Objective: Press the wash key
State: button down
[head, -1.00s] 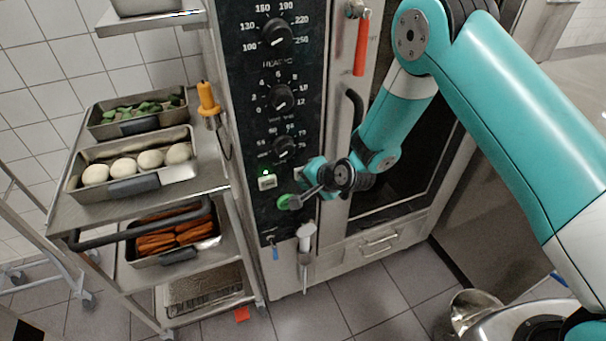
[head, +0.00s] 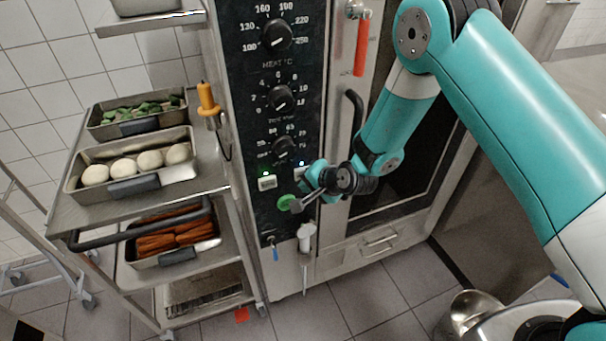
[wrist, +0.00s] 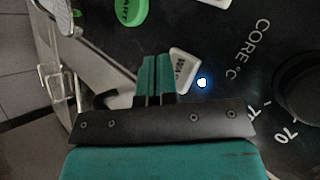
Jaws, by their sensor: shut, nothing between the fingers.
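The wash key (wrist: 184,70) is a white key with dark lettering on the black panel, partly hidden by my fingers in the wrist view. A small bluish-white light (wrist: 202,83) glows beside it. My gripper (wrist: 157,60) is shut and empty. Its teal fingertips lie over the key's left edge in the wrist view; I cannot tell whether they touch it. In the head view my gripper (head: 312,183) is at the panel's lower right and covers most of the key's area.
The green start button (wrist: 126,10) is close by, as is another white key (head: 267,182) with a green light. Dials (head: 283,148) rise above. A red handle (head: 362,47) and a dark door handle (head: 353,112) project. A tray trolley (head: 62,205) stands left.

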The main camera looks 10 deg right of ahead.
jog(key=shift+s, duration=0.15)
jog(key=s, duration=0.2)
jog(key=s+d, duration=0.1)
jog(key=s, duration=0.1)
jog(key=shift+s+d, duration=0.2)
jog(key=shift+s, duration=0.2)
jog(key=shift+r, duration=0.15)
dwell(0.7)
jog(key=s+r+n+g, duration=0.2)
jog(key=s+r+n, duration=0.2)
jog(key=r, duration=0.6)
jog(key=s+r+n+g, duration=0.2)
jog(key=s+r+n, duration=0.25)
jog(key=r, duration=0.45)
jog(key=s+d+r+n+g, duration=0.1)
jog(key=s+d+r+n, duration=0.1)
jog(key=s, duration=0.4)
jog(key=s+d+r+n+g+h, duration=0.1)
jog(key=s+r+n, duration=0.1)
jog(key=s+r, duration=0.2)
jog(key=s+d+r+n+g, duration=0.1)
jog(key=s+r, duration=0.3)
jog(key=s, duration=0.4)
jog(key=shift+d+n+g+h, duration=0.4)
jog(key=shift+d+n, duration=0.45)
